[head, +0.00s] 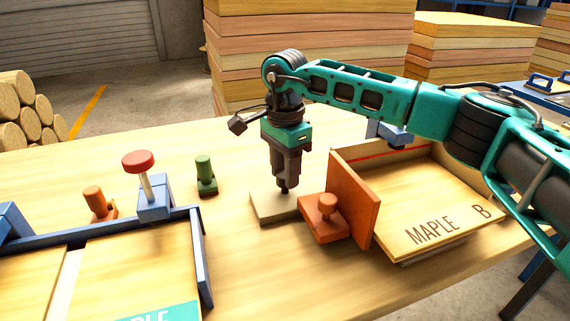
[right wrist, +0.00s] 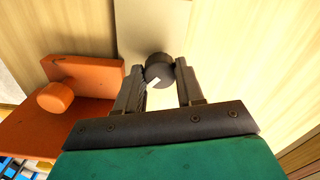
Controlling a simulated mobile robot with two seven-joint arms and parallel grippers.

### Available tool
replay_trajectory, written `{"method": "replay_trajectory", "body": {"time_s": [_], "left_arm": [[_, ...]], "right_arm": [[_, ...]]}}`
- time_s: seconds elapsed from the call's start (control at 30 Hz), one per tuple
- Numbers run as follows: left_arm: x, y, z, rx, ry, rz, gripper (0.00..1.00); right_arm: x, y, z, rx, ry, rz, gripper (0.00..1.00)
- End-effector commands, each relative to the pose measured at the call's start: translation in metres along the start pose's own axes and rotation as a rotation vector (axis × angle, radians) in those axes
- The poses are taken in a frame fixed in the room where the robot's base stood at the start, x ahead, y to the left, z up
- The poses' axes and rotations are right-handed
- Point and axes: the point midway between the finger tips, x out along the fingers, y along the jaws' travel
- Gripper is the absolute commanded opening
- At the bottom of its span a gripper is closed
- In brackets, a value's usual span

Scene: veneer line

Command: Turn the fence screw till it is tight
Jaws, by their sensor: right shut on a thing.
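The fence screw (right wrist: 160,69) is a dark round knob with a white mark on its top, standing on a flat beige block (right wrist: 143,20). My right gripper (right wrist: 159,78) is shut on the knob, with one finger on each side. In the head view, my right gripper (head: 284,186) points straight down over the beige block (head: 265,208) and hides most of the screw. The orange fence (head: 352,200) stands upright just right of the block, with an orange knob (head: 327,204) on its foot. My left gripper is out of view.
A shallow tray holds a board marked MAPLE B (head: 425,215) right of the fence. At left are a blue frame (head: 202,262), a red-topped plunger (head: 138,161), a green peg (head: 205,172) and an orange peg (head: 95,198). The front table middle is clear.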

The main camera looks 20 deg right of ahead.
Motion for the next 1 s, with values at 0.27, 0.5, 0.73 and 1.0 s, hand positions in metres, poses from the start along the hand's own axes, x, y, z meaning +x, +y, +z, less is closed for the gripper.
{"method": "replay_trajectory", "body": {"time_s": [0.27, 0.5, 0.73, 1.0], "left_arm": [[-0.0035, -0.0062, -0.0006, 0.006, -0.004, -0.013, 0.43], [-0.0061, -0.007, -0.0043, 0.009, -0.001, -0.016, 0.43], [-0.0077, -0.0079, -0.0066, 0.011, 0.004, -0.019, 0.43], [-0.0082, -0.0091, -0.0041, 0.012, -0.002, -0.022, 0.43]], "right_arm": [[-0.0019, -0.0002, -0.0012, 0.263, 0.002, -0.002, 0.07], [-0.002, -0.0002, -0.0012, 0.489, 0.002, -0.002, 0.07], [-0.0017, -0.0001, -0.0012, 0.678, 0.002, -0.002, 0.07], [-0.0012, -0.0001, -0.0013, 0.829, 0.002, -0.003, 0.07]]}}
